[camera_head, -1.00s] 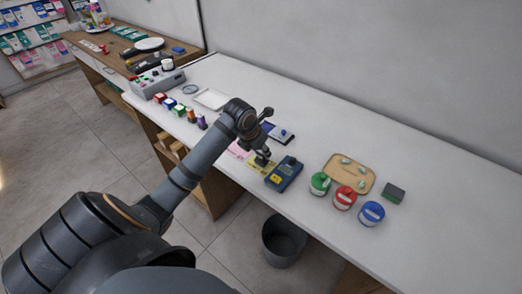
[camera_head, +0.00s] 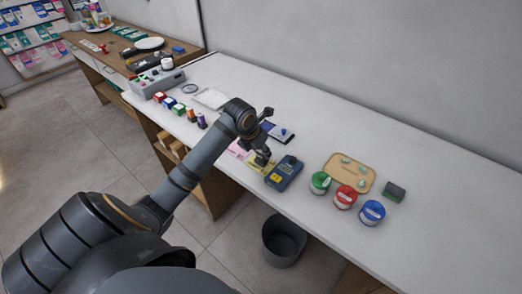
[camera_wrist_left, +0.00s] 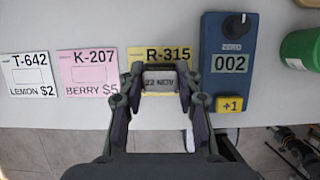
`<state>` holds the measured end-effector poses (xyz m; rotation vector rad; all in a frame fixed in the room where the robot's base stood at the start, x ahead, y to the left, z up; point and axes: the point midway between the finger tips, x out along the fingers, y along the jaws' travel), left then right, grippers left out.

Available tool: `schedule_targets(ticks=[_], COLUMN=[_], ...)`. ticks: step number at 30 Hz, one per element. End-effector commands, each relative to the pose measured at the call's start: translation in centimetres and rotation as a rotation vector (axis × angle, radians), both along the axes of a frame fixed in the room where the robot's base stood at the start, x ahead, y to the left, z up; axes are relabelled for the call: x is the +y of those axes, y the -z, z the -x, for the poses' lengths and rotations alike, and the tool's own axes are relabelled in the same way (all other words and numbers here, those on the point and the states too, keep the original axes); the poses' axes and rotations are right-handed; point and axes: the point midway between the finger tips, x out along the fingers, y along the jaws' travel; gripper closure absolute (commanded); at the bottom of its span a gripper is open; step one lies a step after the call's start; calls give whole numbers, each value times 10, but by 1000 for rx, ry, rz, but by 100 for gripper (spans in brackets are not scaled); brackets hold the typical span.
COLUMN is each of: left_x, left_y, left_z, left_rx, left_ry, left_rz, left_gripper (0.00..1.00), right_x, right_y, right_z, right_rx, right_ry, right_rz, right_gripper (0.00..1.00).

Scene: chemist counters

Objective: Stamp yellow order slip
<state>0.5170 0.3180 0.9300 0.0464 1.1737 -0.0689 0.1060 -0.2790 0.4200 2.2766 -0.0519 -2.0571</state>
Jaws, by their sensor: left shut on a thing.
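The yellow order slip (camera_wrist_left: 150,54), marked R-315, lies flat on the white counter; it also shows in the head view (camera_head: 251,166), partly hidden by my left gripper. My left gripper (camera_wrist_left: 159,92) is shut on a small stamp (camera_wrist_left: 159,81) whose face reads 22 NOV, upside down. In the wrist view the stamp overlaps the lower part of the slip; I cannot tell whether it touches the paper. In the head view my left gripper (camera_head: 262,158) is low over the slip. My right gripper is not in view.
A blue counter device (camera_wrist_left: 226,64) reading 002 stands just right of the slip. A pink slip (camera_wrist_left: 88,71) and a white slip (camera_wrist_left: 30,73) lie left. Green (camera_head: 320,184), red (camera_head: 344,198) and blue (camera_head: 372,212) jars stand further right. A dark pad (camera_head: 287,136) lies behind.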

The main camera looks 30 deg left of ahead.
Motion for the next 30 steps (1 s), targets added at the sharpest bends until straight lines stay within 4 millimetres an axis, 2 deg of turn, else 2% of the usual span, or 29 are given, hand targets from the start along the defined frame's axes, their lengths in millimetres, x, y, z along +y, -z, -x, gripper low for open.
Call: schedule_targets(ticks=[13, 30], left_x=[0, 0], left_y=[-2, -57], left_z=[1, 0], left_rx=[5, 2], left_ry=[-1, 0], left_rz=[1, 0], left_gripper=[87, 87], right_x=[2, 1], right_y=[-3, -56], right_z=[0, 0], right_rx=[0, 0], right_ry=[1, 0], right_rz=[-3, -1], right_gripper=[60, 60])
